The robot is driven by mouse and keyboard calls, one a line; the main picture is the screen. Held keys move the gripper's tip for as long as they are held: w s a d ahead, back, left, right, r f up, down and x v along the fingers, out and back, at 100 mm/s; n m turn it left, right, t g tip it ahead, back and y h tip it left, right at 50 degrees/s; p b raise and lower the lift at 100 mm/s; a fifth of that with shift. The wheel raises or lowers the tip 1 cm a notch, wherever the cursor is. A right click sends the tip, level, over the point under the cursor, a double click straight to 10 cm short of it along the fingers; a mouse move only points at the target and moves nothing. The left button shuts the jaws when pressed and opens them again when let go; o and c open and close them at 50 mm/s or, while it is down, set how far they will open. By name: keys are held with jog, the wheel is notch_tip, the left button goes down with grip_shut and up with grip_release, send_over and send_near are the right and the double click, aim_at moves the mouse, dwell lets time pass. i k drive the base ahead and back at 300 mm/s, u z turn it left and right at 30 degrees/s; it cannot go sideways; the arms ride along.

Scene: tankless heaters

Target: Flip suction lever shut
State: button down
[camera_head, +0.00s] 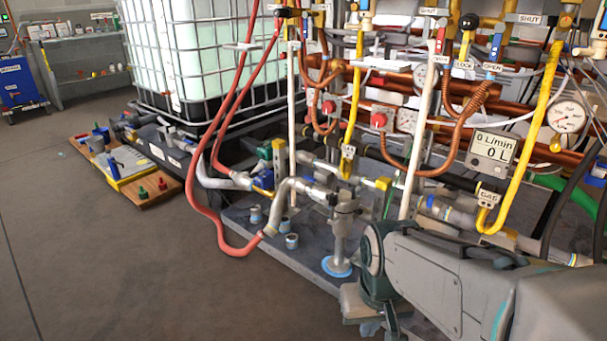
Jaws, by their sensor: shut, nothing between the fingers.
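No readable label marks a suction lever, so I cannot tell for sure which handle it is. A blue valve body (262,183) sits low on the pipework, where a red hose and grey pipes meet. A green fitting (278,152) is just behind it. A grey metal pipe run (325,188) with fittings continues to the right. My gripper (378,318) is at the bottom edge, below my wrist, and partly cut off by the frame. It is shut and empty, apart from the valves, to the right of and nearer than the blue one.
A caged white tank (205,50) stands behind. Red hoses (203,200) loop down to the left. A grey upright post (340,235) on a blue-ringed foot stands close to my wrist. Yellow and copper pipes crowd the right. The floor (120,260) at left is clear.

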aim_at(306, 177)
jog(key=u, duration=1.05)
jog(key=i, duration=1.85)
jog(key=z, duration=1)
jog(key=i, duration=0.45)
jog(key=z, duration=0.4)
